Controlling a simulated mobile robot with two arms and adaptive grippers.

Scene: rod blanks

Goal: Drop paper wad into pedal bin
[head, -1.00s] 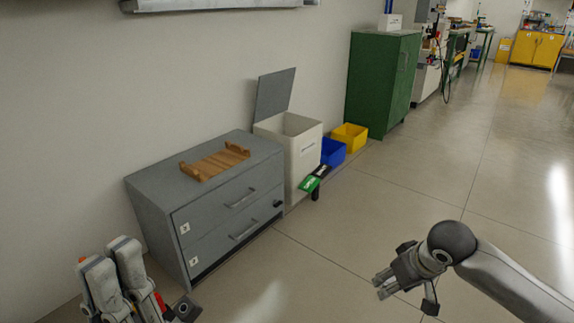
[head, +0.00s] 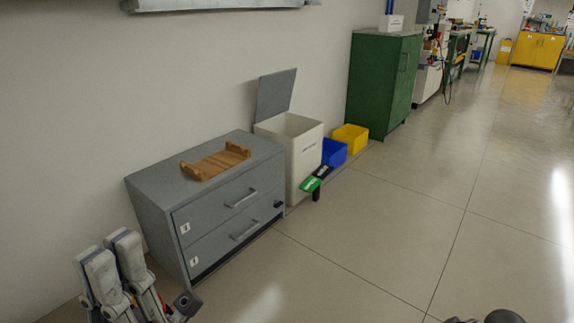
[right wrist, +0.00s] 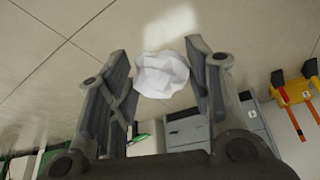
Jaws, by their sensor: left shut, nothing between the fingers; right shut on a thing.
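The white crumpled paper wad (right wrist: 161,75) is between the fingers of my right gripper (right wrist: 159,54) in the right wrist view, and the gripper is shut on it. In the head view the wad is hidden, and only a dark part of my right arm shows at the bottom edge. The pedal bin (head: 304,158) is a white box against the wall, with its grey lid (head: 274,94) standing up and its top open. My left gripper (head: 107,248) is at the lower left of the head view, shut and empty, in front of the grey cabinet and away from the bin.
A grey drawer cabinet (head: 217,219) with a wooden tray (head: 217,162) on top stands left of the bin. A blue box (head: 334,152), a yellow box (head: 350,138) and a green cabinet (head: 383,85) stand to its right. Green and black pieces (head: 316,180) are at the bin's front. The floor (head: 410,220) is open.

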